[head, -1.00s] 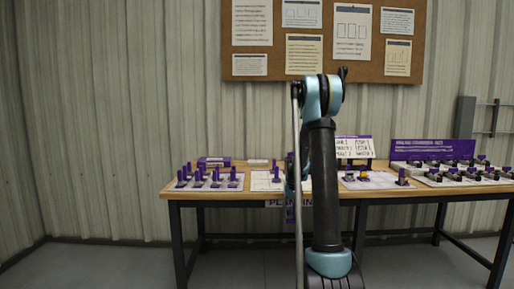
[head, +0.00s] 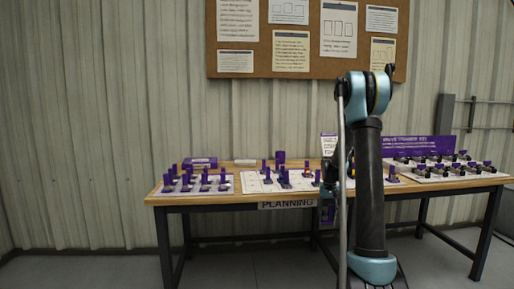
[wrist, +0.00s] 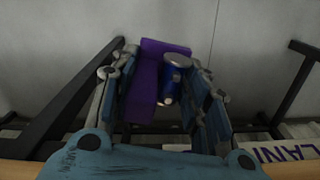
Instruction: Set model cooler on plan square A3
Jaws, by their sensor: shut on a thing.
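In the wrist view my gripper (wrist: 165,85) is shut on a purple piece (wrist: 143,80) with a blue cylinder (wrist: 176,75) beside it. I take this to be the model cooler, but no label on it is readable. In the head view my arm hides most of the gripper; a bluish-purple part (head: 327,212) shows left of the arm, below the table's front edge. A white plan sheet (head: 250,186) with several small purple and blue pieces lies on the table, left of my arm. Its square names, including A3, are too small to read.
The wooden table (head: 200,200) carries a left tray (head: 225,188) of purple models and a right tray (head: 450,176) of dark pieces. A PLANNING sign (head: 285,205) hangs on its front edge. A purple box (head: 200,162) stands at the back left.

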